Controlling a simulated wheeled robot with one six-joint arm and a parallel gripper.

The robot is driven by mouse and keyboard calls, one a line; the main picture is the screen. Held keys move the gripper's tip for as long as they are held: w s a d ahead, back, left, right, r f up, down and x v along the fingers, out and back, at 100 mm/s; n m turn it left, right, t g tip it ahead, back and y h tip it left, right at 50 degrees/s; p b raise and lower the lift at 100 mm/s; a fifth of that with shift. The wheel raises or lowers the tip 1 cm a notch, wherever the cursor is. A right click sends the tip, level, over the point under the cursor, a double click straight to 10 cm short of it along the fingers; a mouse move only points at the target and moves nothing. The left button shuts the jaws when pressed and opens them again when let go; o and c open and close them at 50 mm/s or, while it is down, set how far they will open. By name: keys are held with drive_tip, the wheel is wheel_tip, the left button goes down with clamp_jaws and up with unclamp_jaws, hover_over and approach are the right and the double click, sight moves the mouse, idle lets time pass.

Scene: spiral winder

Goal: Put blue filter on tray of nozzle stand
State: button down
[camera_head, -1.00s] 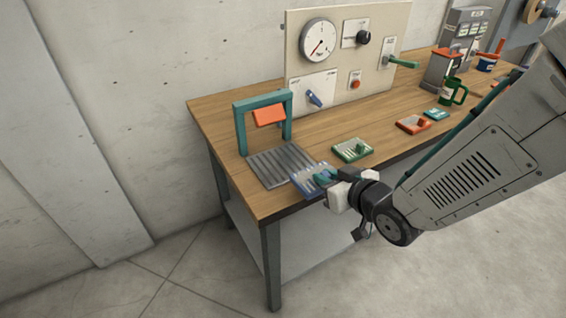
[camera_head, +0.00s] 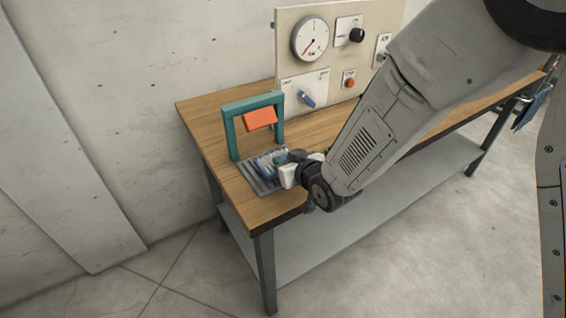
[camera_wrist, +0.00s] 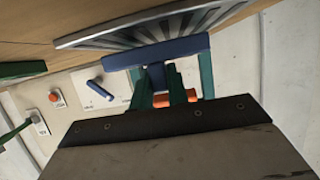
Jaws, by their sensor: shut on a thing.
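The blue filter (camera_head: 265,167) is a flat ribbed plate with a handle. My gripper (camera_head: 281,158) is shut on its handle and holds it over the grey ribbed tray (camera_head: 262,188) of the nozzle stand. The stand has a teal frame (camera_head: 230,137) with an orange nozzle block (camera_head: 260,119). In the wrist view, the blue filter (camera_wrist: 155,51) is between my gripper (camera_wrist: 160,80) and the tray (camera_wrist: 85,39). I cannot tell whether the filter touches the tray.
The wooden table (camera_head: 205,118) has its front edge close under my arm. A panel with a gauge (camera_head: 310,40), a blue lever (camera_head: 306,98) and an orange button (camera_head: 349,83) stands behind. My arm hides much of the table to the right.

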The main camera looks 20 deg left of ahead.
drive_tip(key=shift+s+a+f, duration=0.2)
drive_tip(key=shift+a+f, duration=0.2)
drive_tip(key=shift+f, duration=0.1)
drive_tip(key=shift+f, duration=0.1)
drive_tip(key=c, duration=1.4)
unclamp_jaws()
drive_tip(key=shift+o, duration=0.2)
drive_tip(key=shift+d+r, duration=0.15)
drive_tip(key=shift+r, duration=0.05)
drive_tip(key=v, duration=1.2)
